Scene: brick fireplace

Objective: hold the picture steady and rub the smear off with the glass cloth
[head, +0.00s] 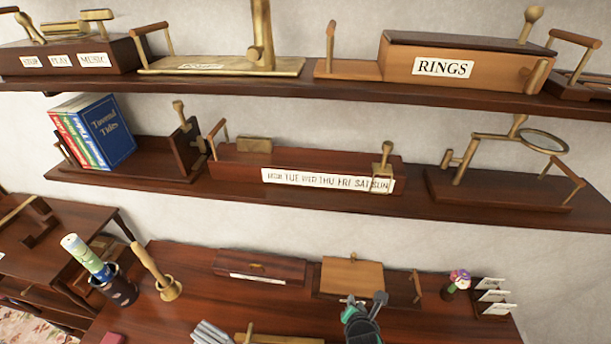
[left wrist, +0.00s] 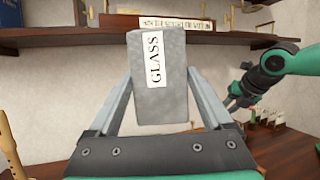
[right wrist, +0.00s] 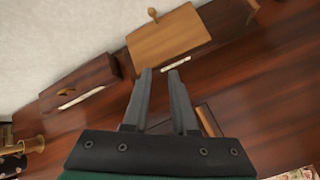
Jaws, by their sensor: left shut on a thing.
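The glass cloth (left wrist: 160,85), a grey block-like bundle with a white GLASS label, is between the fingers of my left gripper (left wrist: 160,100), which is shut on it. In the left wrist view it is held up in front of the shelves. My right gripper (head: 365,300) is over the lower table in the head view. In the right wrist view my right gripper (right wrist: 159,72) has its fingers apart with nothing between them. A wood-edged thing (right wrist: 208,120) lies below it, partly hidden; I cannot tell whether it is the picture. No smear can be made out.
The lower table (head: 200,290) holds a dark box (head: 262,267), a tan-lidded box (head: 352,276), a cup with a roll (head: 118,290), a brass mortar (head: 168,288) and a card stand (head: 494,296). Grey strips (head: 211,332) lie at the front. Two loaded shelves are above.

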